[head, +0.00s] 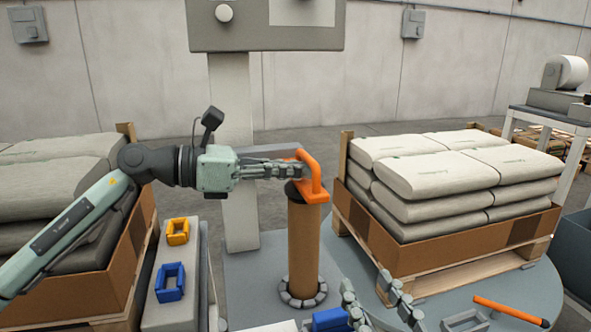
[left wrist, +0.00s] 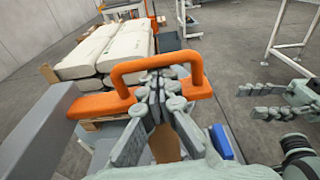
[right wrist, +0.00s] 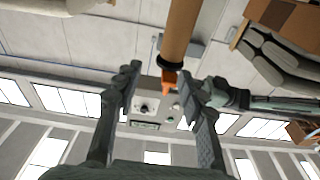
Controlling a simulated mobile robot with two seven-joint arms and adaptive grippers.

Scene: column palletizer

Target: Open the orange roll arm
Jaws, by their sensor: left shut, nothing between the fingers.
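The orange roll arm (head: 314,172) has a loop handle and sits at the top of an upright brown roll (head: 304,245). A grey bar (head: 268,150) runs left from it towards the column. In the left wrist view its orange handle (left wrist: 157,64) arches over the fingertips. My left gripper (head: 300,171) is shut with nothing between its fingers, its tips at the handle's opening; I cannot tell whether they touch it. My right gripper (head: 378,296) is open and empty, low and right of the roll. Its spread fingers (right wrist: 160,88) show in the right wrist view.
A pallet of grey sacks (head: 430,165) stands right of the roll, and another sack stack (head: 60,160) at the left. An orange-handled tool (head: 510,311) lies at the front right.

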